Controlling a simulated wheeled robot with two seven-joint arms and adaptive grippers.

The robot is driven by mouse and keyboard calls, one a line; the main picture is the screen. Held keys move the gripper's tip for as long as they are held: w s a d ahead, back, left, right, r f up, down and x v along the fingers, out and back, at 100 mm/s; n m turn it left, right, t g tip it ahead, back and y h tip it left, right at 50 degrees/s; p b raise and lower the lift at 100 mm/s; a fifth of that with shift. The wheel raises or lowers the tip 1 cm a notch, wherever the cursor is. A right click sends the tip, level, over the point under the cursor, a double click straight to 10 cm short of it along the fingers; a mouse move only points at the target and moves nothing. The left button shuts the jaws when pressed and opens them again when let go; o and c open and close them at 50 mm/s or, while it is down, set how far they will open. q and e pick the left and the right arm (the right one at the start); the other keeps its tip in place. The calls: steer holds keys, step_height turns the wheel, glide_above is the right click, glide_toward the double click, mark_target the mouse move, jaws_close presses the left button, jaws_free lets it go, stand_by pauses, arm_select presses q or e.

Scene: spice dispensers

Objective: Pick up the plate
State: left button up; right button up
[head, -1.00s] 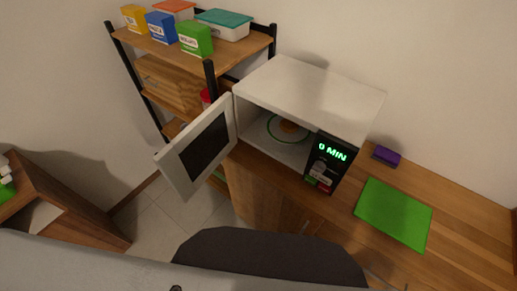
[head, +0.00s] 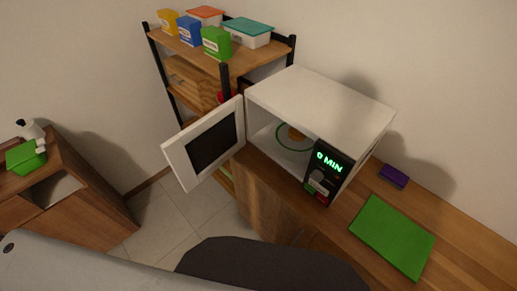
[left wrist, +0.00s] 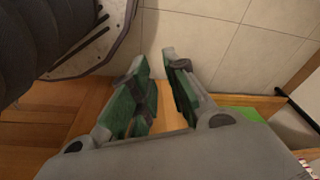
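The plate (head: 279,146) lies inside the open white microwave (head: 320,105); its green rim shows, and a brown round item (head: 296,134) sits on it. The control panel hides part of the microwave's inside. In the left wrist view my left gripper (left wrist: 154,60) has its two fingers apart, with nothing seen between them but wooden and tiled surfaces behind. I cannot make out the left gripper in the head view, so its distance to the plate is unclear. My right gripper is not in view.
The microwave door (head: 205,145) hangs open to the left. A green board (head: 392,236) and a purple item (head: 393,176) lie on the wooden counter at right. A shelf (head: 240,62) with boxes stands behind. A cabinet (head: 95,185) with a green item (head: 26,156) is at far left.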

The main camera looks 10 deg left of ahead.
arm_select(q)
steer(key=w+d+r+m+t, duration=0.1)
steer(key=w+r, duration=0.3)
steer(key=r, duration=0.6)
steer(key=w+d+r+m+t+h+p, duration=0.15)
steer(key=w+r, duration=0.35)
steer(key=r, duration=0.5)
steer(key=w+d+r+m, duration=0.2)
steer(key=w+r, duration=0.2)
steer(key=r, duration=0.7)
steer(key=w+d+r+m+t+h, duration=0.2)
steer(key=w+d+r+m, duration=0.2)
steer(key=w+r+m, duration=0.4)
steer(key=w+d+r+m+t+h, duration=0.2)
steer(key=w+d+r+m+h, duration=0.1)
steer(key=w+r+m, duration=0.4)
steer(key=shift+w+d+r+m+h, duration=0.4)
steer(key=shift+w+d+m, duration=0.3)
steer(key=shift+w+m, duration=1.3)
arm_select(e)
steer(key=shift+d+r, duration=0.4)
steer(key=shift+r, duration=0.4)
arm_select(q)
steer(key=shift+d, duration=0.1)
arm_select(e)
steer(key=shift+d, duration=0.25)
